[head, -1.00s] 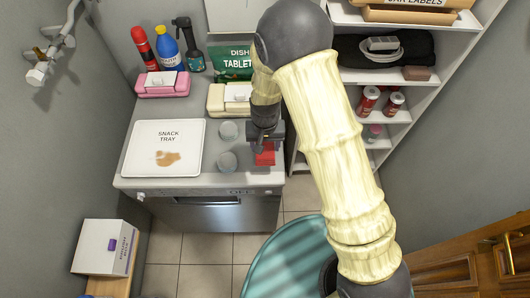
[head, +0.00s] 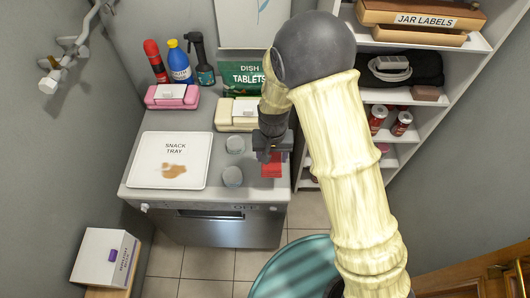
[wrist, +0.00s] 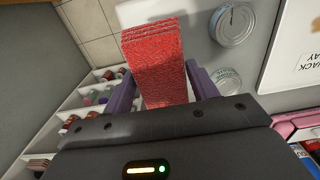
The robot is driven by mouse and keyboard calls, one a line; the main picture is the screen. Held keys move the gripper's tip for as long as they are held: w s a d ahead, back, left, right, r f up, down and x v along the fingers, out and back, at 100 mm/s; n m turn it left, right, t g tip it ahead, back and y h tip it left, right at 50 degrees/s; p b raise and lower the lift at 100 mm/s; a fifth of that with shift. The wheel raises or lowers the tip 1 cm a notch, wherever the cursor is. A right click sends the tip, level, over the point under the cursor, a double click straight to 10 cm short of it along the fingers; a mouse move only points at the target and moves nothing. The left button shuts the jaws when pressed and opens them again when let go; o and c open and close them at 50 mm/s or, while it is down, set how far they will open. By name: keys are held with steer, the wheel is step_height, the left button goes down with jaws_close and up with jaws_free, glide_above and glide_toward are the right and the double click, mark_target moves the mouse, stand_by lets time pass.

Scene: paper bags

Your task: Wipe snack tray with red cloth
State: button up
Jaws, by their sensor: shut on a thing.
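The snack tray (head: 150,150) is a white, labelled square tray lying on the left of the grey counter. A brown stain (head: 173,170) shows on its surface. The red cloth (head: 271,168) is at the counter's right front, below my gripper (head: 269,158). In the wrist view the folded red cloth (wrist: 156,65) sits between the two purple fingers of my gripper (wrist: 158,88), which is shut on it. I cannot tell whether the cloth touches the counter. The tray's edge (wrist: 283,60) shows at the right of the wrist view.
Two grey cans (head: 235,145) (head: 232,177) stand between the tray and the cloth. Behind are a cream packet (head: 225,125), a pink packet (head: 165,102), several bottles (head: 179,68) and a green dish tablets bag (head: 235,68). White shelves (head: 445,62) stand at the right.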

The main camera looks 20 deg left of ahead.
steer(key=w+d+f+m, duration=0.1)
steer(key=w+d+f, duration=0.1)
steer(key=d, duration=0.6)
steer(key=w+d+f, duration=0.2)
steer(key=d+f, duration=0.2)
steer(key=d, duration=0.5)
steer(key=w+d+f+m, duration=0.1)
steer(key=w+d+f, duration=0.2)
steer(key=d, duration=0.5)
steer(key=shift+d+f+m, duration=0.3)
steer(key=shift+d+f, duration=0.05)
steer(key=shift+f, duration=0.25)
steer(key=shift+d, duration=0.1)
